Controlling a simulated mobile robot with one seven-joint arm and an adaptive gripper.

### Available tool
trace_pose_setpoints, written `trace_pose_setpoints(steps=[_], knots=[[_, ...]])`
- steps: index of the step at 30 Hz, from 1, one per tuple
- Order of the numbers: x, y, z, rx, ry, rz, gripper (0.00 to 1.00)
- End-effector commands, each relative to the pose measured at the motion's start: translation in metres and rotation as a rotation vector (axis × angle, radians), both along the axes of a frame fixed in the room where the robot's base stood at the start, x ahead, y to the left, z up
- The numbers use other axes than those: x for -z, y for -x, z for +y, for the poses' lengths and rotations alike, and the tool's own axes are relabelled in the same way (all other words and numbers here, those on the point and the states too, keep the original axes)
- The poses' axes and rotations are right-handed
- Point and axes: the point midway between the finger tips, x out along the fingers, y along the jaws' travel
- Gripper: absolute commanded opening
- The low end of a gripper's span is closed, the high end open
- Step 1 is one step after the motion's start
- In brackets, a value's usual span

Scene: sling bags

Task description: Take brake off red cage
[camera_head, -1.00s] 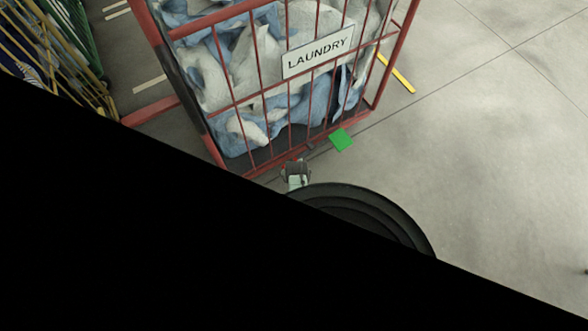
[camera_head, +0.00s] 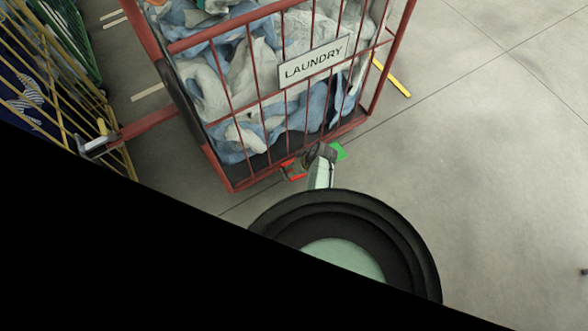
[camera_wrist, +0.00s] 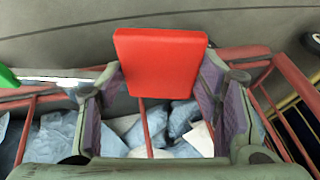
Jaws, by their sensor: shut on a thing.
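The red cage (camera_head: 233,187) is a wheeled frame of red bars with a "LAUNDRY" sign (camera_head: 313,62) on its side. A red pedal (camera_head: 293,170) sticks out at its bottom edge, with a green pedal (camera_head: 338,151) to the right. In the wrist view the red pedal (camera_wrist: 160,62) is a flat red block between the fingertips. My gripper (camera_wrist: 158,85) is shut on it. In the head view my gripper (camera_head: 319,157) is at the cage's lower edge and covers part of the pedals. In the wrist view the green pedal (camera_wrist: 7,77) shows at the left edge.
Blue and white laundry (camera_head: 237,85) fills the cage. A yellow-barred cage (camera_head: 62,100) stands to the left, with a green one behind it. The grey floor (camera_head: 480,170) to the right is open. A yellow bar (camera_head: 392,78) lies beside the red cage.

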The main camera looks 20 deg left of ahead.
Motion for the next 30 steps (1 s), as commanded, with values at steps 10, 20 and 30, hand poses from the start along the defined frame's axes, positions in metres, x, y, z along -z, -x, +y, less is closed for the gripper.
trace_pose_setpoints(steps=[10, 20, 30], knots=[[-0.0041, -0.0062, -0.0038, -0.001, 0.007, -0.018, 0.09], [-0.0025, -0.0041, -0.0026, 0.0, 0.005, -0.011, 0.78], [-0.0032, -0.0027, -0.0026, 0.0, 0.004, -0.008, 0.78]])
